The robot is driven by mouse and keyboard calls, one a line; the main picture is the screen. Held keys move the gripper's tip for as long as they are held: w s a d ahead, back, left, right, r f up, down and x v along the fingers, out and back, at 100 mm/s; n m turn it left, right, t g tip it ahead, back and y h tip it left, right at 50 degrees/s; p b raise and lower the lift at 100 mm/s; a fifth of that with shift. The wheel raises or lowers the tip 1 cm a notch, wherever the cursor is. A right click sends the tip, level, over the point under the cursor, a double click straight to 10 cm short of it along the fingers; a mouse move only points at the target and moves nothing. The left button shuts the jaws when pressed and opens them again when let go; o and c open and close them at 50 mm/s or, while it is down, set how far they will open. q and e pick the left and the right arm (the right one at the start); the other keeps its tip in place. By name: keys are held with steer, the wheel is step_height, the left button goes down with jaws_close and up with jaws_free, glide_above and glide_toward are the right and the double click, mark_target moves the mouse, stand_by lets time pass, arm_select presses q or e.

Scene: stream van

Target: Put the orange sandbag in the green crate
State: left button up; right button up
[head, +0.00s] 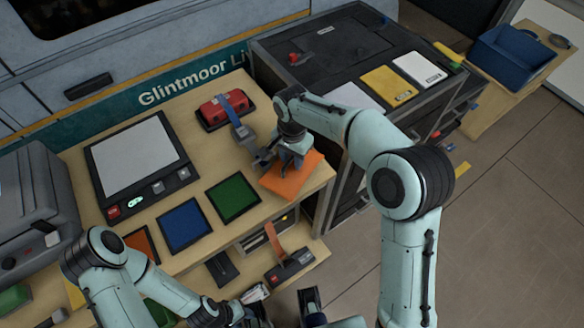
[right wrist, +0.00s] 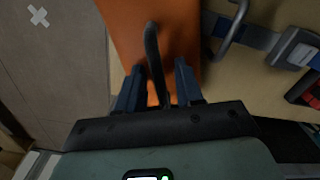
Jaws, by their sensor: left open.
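The orange sandbag (head: 293,180) lies flat at the right front corner of the wooden worktop, and it also shows in the right wrist view (right wrist: 175,30). My right gripper (head: 287,160) is down over it. In the right wrist view its two blue fingers (right wrist: 157,88) are apart, on either side of a dark upright bar in front of the orange surface. My left gripper (head: 308,302) is open at the bottom edge, partly cut off. A green framed square (head: 232,197) lies left of the sandbag; I cannot tell whether it is the crate. Another green piece (head: 160,314) is mostly hidden by my left arm.
A blue framed square (head: 185,225) and a white-topped panel (head: 136,155) lie to the left. A red device (head: 224,109) with a blue-grey strap sits behind the sandbag. A black case (head: 325,50) stands right. A blue bin (head: 510,52) is far right.

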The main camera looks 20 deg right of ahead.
jaws_close()
steer(key=shift+r, duration=0.15)
stand_by(1.2)
